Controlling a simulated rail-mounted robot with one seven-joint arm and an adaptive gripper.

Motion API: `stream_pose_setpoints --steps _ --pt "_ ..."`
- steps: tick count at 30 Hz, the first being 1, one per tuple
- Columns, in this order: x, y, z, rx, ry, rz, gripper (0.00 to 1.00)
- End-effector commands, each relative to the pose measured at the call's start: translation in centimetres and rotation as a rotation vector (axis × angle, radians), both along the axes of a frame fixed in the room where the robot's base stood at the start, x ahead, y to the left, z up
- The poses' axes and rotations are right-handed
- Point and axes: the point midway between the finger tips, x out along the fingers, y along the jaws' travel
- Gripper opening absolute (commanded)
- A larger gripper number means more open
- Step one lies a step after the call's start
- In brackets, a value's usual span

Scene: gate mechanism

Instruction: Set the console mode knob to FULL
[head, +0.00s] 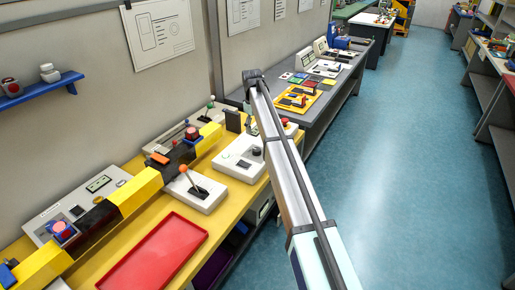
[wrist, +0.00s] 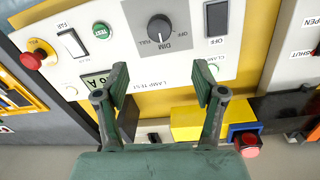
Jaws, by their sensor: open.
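The black mode knob (wrist: 160,29) sits on a white console panel (wrist: 140,68) in the wrist view. FULL, DIM and OFF are printed around it. Its pale pointer mark is small, and I cannot tell for certain which label it points to. My gripper (wrist: 160,80) is open and empty. Its two dark green fingers stand apart, below the knob in the picture, with the panel in view between them. Nothing is held. The fingers are not clearly visible in the head view, where my arm rises over the bench.
In the wrist view, a red mushroom button (wrist: 33,60), a green TEST button (wrist: 102,30) and a rocker switch (wrist: 216,18) flank the knob. In the head view, a red tray (head: 155,255) and a yellow beam (head: 135,192) occupy the yellow bench. The blue floor is clear.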

Motion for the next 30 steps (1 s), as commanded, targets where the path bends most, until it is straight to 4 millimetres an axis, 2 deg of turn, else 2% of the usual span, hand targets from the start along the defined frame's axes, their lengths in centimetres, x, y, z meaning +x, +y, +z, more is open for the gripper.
stream_pose_setpoints --steps 9,16,22,30 --pt "0.2 -0.3 -6.3 -0.001 0.003 -0.001 0.69" --pt "0.4 -0.5 -10.2 -0.002 0.003 -0.002 0.69" --pt "0.6 -0.5 -12.2 -0.001 0.002 -0.002 0.69" --pt "0.6 -0.6 -12.8 0.000 0.000 -0.002 0.69"
